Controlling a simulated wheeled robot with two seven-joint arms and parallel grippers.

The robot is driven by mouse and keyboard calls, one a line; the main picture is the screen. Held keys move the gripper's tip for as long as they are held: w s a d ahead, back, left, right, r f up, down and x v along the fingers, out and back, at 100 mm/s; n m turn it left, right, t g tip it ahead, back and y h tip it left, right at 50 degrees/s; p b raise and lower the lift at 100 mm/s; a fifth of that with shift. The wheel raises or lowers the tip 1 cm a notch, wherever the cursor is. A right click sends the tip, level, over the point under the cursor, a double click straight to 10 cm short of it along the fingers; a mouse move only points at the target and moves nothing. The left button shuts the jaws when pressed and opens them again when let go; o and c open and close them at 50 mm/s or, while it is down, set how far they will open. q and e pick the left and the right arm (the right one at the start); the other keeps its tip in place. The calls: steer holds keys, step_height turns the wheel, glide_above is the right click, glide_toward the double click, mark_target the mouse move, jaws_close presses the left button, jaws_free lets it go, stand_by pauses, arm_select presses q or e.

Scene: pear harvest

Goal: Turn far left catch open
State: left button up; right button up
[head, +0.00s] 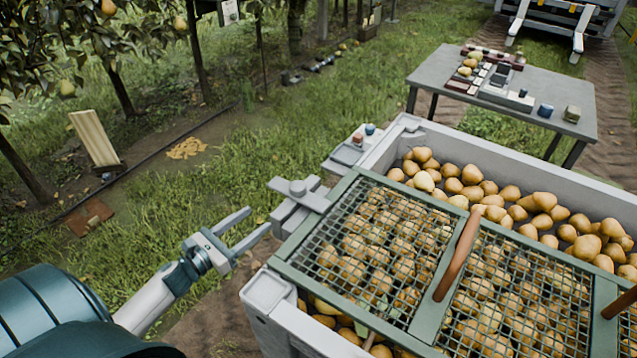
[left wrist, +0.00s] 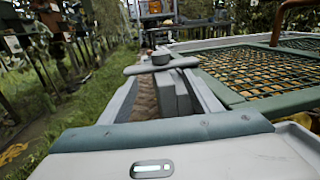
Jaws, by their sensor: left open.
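The far left catch (head: 298,190) is a grey block with a small turning lever on top, at the far left side of the bin (head: 268,290). It meets the corner of the green mesh lid (head: 335,195). In the left wrist view the catch (left wrist: 162,66) lies ahead, its lever set crosswise over the block. My left gripper (head: 259,219) is open and empty, short of the catch and apart from it, outside the bin wall. Its fingers also show in the left wrist view (left wrist: 160,100), one on each side of the line to the catch. My right gripper is not in view.
Pears (head: 480,190) fill the bin under and behind the lid. The lid has brown handles (head: 458,255). A small shelf (head: 350,148) with little items sits past the catch. A grey table (head: 560,95) stands behind. Grass left of the bin is open.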

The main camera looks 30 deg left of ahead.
mark_target(292, 193)
arm_select(q)
steer(key=shift+w+r, duration=0.2)
steer(key=shift+w+d, duration=0.1)
steer(key=p+x, duration=0.1)
steer(key=x, duration=1.5)
steer(key=shift+w+d+f, duration=0.1)
steer(key=shift+w+d, duration=0.05)
steer(key=shift+w+d+p, duration=0.1)
steer(key=shift+w+p, duration=0.2)
steer(key=shift+w, duration=0.05)
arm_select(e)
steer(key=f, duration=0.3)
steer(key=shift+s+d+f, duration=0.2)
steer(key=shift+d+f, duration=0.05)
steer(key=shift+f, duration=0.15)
arm_select(q)
steer(key=shift+c, duration=0.5)
